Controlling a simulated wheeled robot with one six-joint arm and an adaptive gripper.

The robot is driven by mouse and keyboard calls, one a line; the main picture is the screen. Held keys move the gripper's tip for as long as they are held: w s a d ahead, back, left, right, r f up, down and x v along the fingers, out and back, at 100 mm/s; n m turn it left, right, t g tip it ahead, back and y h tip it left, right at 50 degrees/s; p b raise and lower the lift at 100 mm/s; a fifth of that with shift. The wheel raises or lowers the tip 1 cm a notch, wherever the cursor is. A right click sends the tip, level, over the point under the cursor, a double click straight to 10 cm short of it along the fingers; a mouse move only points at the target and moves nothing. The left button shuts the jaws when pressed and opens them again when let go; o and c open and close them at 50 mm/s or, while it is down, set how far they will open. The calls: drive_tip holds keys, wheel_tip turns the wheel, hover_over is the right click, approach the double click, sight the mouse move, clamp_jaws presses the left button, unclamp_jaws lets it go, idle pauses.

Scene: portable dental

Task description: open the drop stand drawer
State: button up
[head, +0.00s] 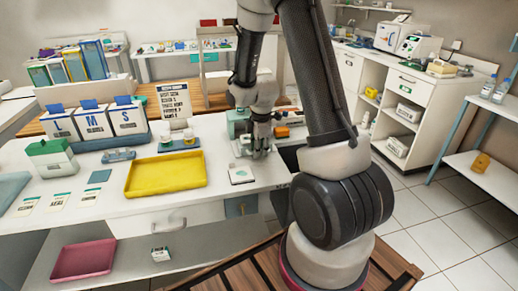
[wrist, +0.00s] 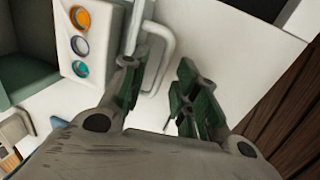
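In the wrist view a white flat panel carries a pale U-shaped handle (wrist: 168,38). I take the panel for the drawer front, but the view does not settle it. My gripper (wrist: 158,92) is open, its two dark green finger pads apart. The handle's lower part shows between the fingers; I cannot tell whether they touch it. In the head view my gripper (head: 260,152) points down over the white table, close to a teal-green device (head: 238,122). The arm hides part of this spot. Another drawer handle (head: 168,226) shows on the white table's front.
A block with coloured rings (wrist: 80,44) stands left of the handle in the wrist view. A yellow tray (head: 165,187), a small white card-like item (head: 242,175) and white bins (head: 128,118) occupy the table (head: 215,190).

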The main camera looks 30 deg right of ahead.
wheel_tip(320, 180, up, 12)
drive_tip(key=s, duration=0.2)
drive_tip(key=shift+a, duration=0.3)
drive_tip(key=shift+f, duration=0.1)
idle(0.4)
drive_tip(key=s+a+r+m+t, duration=0.1)
drive_tip(key=s+a+r+m, duration=0.1)
drive_tip(key=s+r+m, duration=0.5)
drive_tip(key=s+a+r+m+t, duration=0.1)
drive_tip(key=s+r+m, duration=0.6)
drive_tip(key=s, duration=0.9)
drive_tip(key=shift+a+r+m+y, duration=0.35)
drive_tip(key=shift+a+m, duration=0.15)
drive_tip(key=shift+a, duration=0.1)
